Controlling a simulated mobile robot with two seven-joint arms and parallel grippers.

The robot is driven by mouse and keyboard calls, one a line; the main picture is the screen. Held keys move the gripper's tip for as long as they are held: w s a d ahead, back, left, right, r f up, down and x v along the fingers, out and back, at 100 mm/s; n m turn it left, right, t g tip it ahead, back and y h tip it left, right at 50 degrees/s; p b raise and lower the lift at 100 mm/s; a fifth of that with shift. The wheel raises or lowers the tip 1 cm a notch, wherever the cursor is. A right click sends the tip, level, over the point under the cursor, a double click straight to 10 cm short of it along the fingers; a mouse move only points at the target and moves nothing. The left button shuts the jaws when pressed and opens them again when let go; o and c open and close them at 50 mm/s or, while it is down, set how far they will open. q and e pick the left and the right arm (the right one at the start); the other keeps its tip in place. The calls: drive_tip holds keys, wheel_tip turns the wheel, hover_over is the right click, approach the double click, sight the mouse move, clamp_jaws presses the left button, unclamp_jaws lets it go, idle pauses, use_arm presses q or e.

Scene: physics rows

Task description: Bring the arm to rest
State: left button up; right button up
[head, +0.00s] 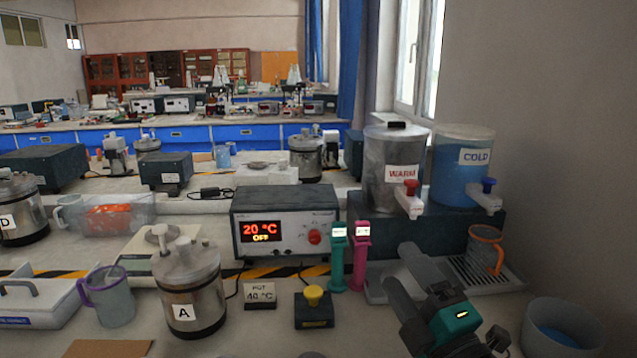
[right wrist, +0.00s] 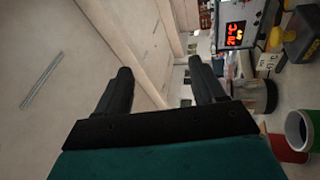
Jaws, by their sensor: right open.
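My right gripper (head: 399,264) is in the lower right of the head view, over the front of the bench. Its two dark fingers are apart with nothing between them. The right wrist view also shows the empty gap between the fingers (right wrist: 160,72). My left gripper is not in view.
The controller (head: 284,222) reads 20 °C OFF. Left of my right gripper are a teal and a pink stand (head: 359,256), a yellow-knobbed button box (head: 314,308) and pot A (head: 195,297). To its right are an orange-handled mug (head: 484,250) and a grey bowl (head: 562,312). WARM and COLD tanks (head: 463,172) stand behind.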

drive_tip(key=s+d+f+m+g+h, duration=0.4)
drive_tip(key=f+m, duration=0.3)
drive_tip(key=f, duration=0.1)
drive_tip(key=s+d+f+m+g+h, duration=0.4)
drive_tip(key=d+f+m+h, duration=0.1)
drive_tip(key=f+m, duration=0.25)
drive_tip(key=s+f+m+g+y, duration=0.1)
drive_tip(key=s+f+m+g, duration=0.3)
drive_tip(key=s, duration=0.4)
drive_tip(key=s+f+m+g+y, duration=0.1)
drive_tip(key=s+f+g, duration=0.4)
drive_tip(key=s, duration=0.4)
drive_tip(key=w+a+f+t+y+p, duration=0.1)
drive_tip(key=w+a+f+t+p, duration=0.1)
drive_tip(key=w+f+t, duration=0.5)
drive_tip(key=shift+w+a+t, duration=0.4)
drive_tip(key=shift+w+a, duration=0.05)
drive_tip(key=shift+a, duration=0.25)
drive_tip(key=shift+n, duration=0.25)
